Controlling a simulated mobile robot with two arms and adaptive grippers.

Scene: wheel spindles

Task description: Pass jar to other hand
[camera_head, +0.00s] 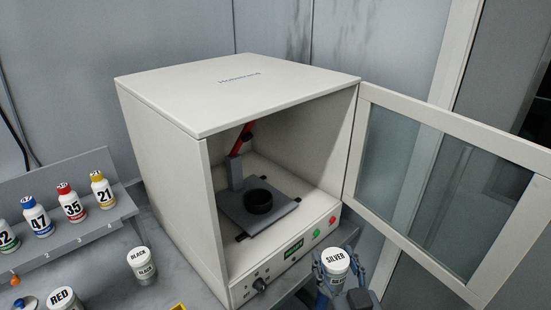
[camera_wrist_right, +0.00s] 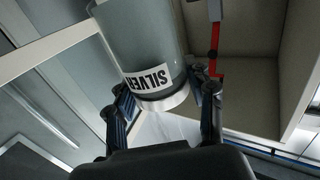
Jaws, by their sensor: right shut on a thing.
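The jar labelled SILVER (camera_head: 335,262) is at the lower right in the head view, in front of the cabinet's open side. My right gripper (camera_head: 340,284) is shut on this jar, with a blue-grey finger on each side. In the right wrist view the jar (camera_wrist_right: 150,60) stands between the fingertips of the right gripper (camera_wrist_right: 163,92), its label upside down in the picture. My left gripper is in neither view.
An open white cabinet (camera_head: 165,140) holds a dark round cup (camera_head: 258,202) on a grey plate. Its glazed door (camera_head: 440,180) swings out right. A BLACK jar (camera_head: 141,266) and a RED jar (camera_head: 62,299) stand on the bench. Numbered bottles (camera_head: 72,203) line a shelf at left.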

